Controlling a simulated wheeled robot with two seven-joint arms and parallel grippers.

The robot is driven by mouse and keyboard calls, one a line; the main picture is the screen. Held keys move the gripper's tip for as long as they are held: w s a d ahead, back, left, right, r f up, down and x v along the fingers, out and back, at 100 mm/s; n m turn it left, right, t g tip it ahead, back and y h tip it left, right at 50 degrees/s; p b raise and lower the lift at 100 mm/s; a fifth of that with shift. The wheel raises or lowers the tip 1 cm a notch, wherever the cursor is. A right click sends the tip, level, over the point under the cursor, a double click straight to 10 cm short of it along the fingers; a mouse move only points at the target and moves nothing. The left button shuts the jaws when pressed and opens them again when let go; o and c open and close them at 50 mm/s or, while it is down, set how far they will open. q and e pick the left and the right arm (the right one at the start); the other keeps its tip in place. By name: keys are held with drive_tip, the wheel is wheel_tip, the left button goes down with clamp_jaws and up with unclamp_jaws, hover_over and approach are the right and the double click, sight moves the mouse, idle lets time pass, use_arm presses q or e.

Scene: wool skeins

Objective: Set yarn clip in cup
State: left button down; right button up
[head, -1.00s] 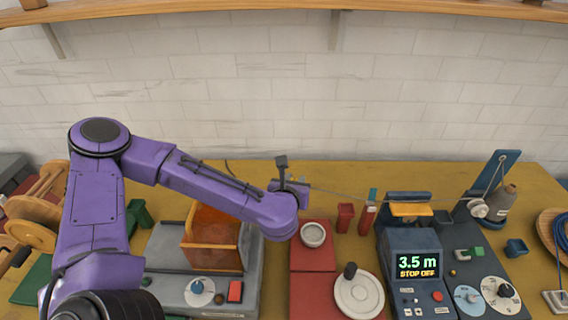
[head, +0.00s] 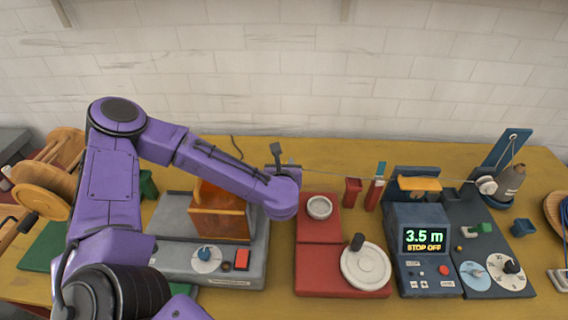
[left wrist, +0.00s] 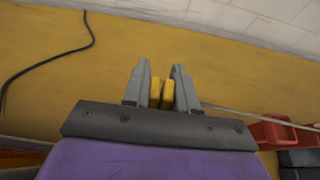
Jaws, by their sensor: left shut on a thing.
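My left gripper (left wrist: 161,90) is shut on a small yellow clip (left wrist: 155,94), whose two yellow parts show between the fingertips in the left wrist view. In the head view the same gripper (head: 292,168) is small and partly hidden by my wrist, above the back of the table. A thin pale strand runs from it to the right. A blue cup (head: 523,228) stands at the far right. My right gripper is not in view.
A red base (head: 318,256) carries a white dish (head: 319,208) and a crank wheel (head: 365,265). A blue meter (head: 424,240) reads 3.5 m, STOP OFF. An orange bin (head: 220,222) is under my arm.

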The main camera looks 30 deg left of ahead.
use_arm(q)
drive_tip(key=shift+s+r, duration=0.1)
drive_tip(key=c, duration=0.8)
unclamp_jaws()
drive_tip(key=v, duration=1)
drive_tip(key=shift+s+r, duration=0.2)
drive_tip(key=shift+r, duration=0.05)
